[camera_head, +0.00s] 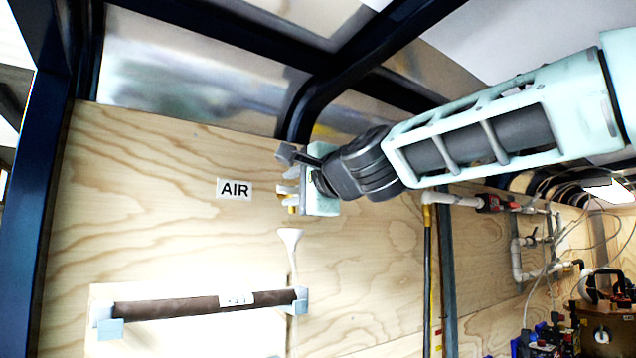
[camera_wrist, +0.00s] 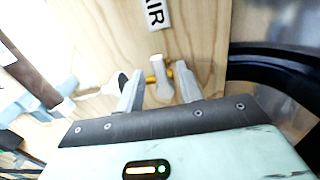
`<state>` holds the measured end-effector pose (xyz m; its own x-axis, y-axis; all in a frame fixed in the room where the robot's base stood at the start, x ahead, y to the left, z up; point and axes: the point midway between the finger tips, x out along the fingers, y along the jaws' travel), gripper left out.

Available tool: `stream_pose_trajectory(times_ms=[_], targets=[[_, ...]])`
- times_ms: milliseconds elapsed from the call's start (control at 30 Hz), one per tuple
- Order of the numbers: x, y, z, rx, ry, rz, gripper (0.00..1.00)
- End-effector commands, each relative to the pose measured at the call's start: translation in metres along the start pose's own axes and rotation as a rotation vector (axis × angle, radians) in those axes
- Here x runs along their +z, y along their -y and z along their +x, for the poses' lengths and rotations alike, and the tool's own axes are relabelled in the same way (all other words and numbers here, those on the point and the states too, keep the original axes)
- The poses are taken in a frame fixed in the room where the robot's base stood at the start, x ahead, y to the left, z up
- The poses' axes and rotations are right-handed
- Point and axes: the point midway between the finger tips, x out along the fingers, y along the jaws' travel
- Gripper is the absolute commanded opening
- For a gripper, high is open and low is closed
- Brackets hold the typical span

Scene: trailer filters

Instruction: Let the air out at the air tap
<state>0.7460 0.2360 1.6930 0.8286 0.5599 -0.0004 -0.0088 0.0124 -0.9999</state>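The air tap shows in the wrist view as a brass fitting with a pale grey handle (camera_wrist: 158,72), mounted on the plywood wall below the AIR sign (camera_wrist: 155,13). My gripper (camera_wrist: 158,88) is at the tap, its two grey fingers apart with the handle between them. I see space beside the handle, so the fingers do not look closed on it. In the head view my gripper (camera_head: 290,178) is at the wall just right of the AIR sign (camera_head: 234,189). It partly hides the tap, whose brass part (camera_head: 292,209) shows below. The handle's exact angle is hard to tell.
A white funnel-ended pipe (camera_head: 291,242) runs down the wall just below the tap. A brown cylinder (camera_head: 205,306) rests in pale brackets at lower left. A blue frame post (camera_head: 32,180) stands at left. Pipes and valves (camera_head: 518,235) line the wall at right.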

Motion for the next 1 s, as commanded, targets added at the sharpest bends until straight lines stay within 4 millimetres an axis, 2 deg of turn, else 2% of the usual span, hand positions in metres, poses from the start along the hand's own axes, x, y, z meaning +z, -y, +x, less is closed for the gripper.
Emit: stream_pose_trajectory(times_ms=[167, 600, 800, 1000], targets=[[-0.001, -0.001, -0.03, -0.004, -0.002, 0.0, 0.36], [-0.001, -0.001, -0.129, -0.003, -0.003, 0.0, 0.36], [-0.001, -0.001, -0.158, -0.003, -0.003, 0.0, 0.36], [-0.001, -0.001, -0.168, 0.0, -0.001, 0.001, 0.36]])
